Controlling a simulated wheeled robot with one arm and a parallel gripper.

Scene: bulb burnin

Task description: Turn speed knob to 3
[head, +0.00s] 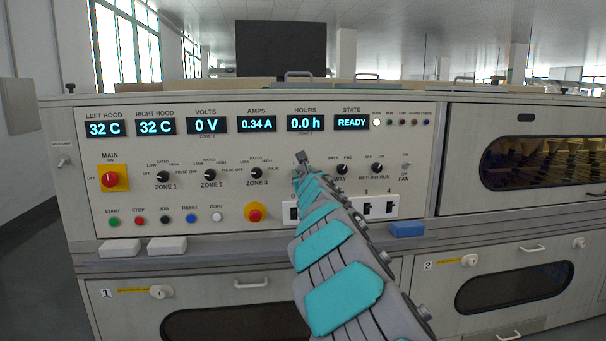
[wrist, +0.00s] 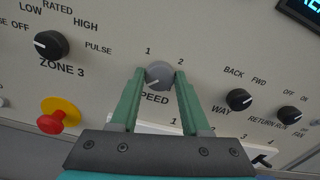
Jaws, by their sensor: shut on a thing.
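The speed knob (wrist: 159,76) is a round grey knob on the pale panel, with "1" and "2" printed above it and "SPEED" partly covered below. My gripper (wrist: 160,73) has its two green fingers shut on the knob, one on each side. A light mark on the knob seems to point to the lower left. No "3" shows around the knob in the wrist view. In the head view my gripper (head: 304,168) and arm cover the knob.
The Zone 3 knob (wrist: 48,44) and a red stop button on yellow (wrist: 58,115) are to the left. The Way knob (wrist: 239,99) and Return Run knob (wrist: 289,115) are to the right. The state display (head: 351,123) reads READY. A blue block (head: 407,229) lies on the ledge.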

